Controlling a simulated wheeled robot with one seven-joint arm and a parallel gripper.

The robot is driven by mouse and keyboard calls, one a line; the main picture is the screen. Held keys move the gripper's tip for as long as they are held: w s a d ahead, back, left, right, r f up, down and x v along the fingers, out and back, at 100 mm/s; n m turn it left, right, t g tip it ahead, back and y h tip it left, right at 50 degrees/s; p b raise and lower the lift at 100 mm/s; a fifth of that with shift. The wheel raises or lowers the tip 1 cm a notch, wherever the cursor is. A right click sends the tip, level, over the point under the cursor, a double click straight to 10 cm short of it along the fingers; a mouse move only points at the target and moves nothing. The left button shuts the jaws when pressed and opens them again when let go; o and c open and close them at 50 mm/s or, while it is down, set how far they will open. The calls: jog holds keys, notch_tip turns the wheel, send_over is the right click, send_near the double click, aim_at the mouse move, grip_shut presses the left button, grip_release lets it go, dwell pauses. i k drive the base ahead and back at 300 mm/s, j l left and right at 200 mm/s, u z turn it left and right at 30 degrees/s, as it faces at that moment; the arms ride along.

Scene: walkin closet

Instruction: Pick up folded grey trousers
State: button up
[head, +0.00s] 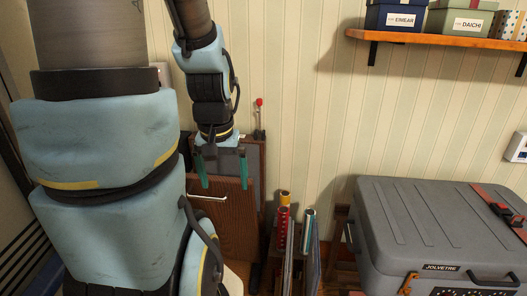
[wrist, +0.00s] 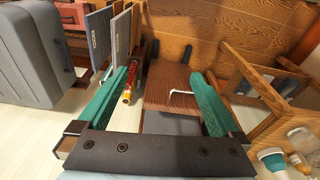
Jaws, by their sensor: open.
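A flat dark grey piece, which may be the folded grey trousers (head: 230,164), shows behind and between my fingers at the top of a brown wooden panel (head: 232,205). In the wrist view a dark grey strip (wrist: 172,123) lies between the finger bases, at the near edge of the panel. I cannot tell its fold or full shape. My gripper (head: 222,172) points down with its two teal fingers apart and nothing held between them. In the wrist view my gripper (wrist: 163,82) spans the panel. I cannot tell whether the fingers touch the grey piece.
A white handle (head: 208,198) sticks out from the panel. Rolls (head: 282,230) and upright flat boards (head: 309,255) stand to the right. A grey case (head: 440,225) is farther right, below a wall shelf (head: 440,39). A wooden frame and bottles (wrist: 300,137) are at the wrist view's right.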

aim_at(288, 261)
jog(key=k+l, duration=0.1)
jog(key=k, duration=0.25)
jog(key=k+l, duration=0.1)
jog(key=k, duration=0.3)
jog(key=k+u, duration=0.2)
jog(key=u, duration=0.2)
jog(key=k+u, duration=0.2)
jog(key=u, duration=0.2)
jog(key=k+u, duration=0.2)
jog(key=u, duration=0.55)
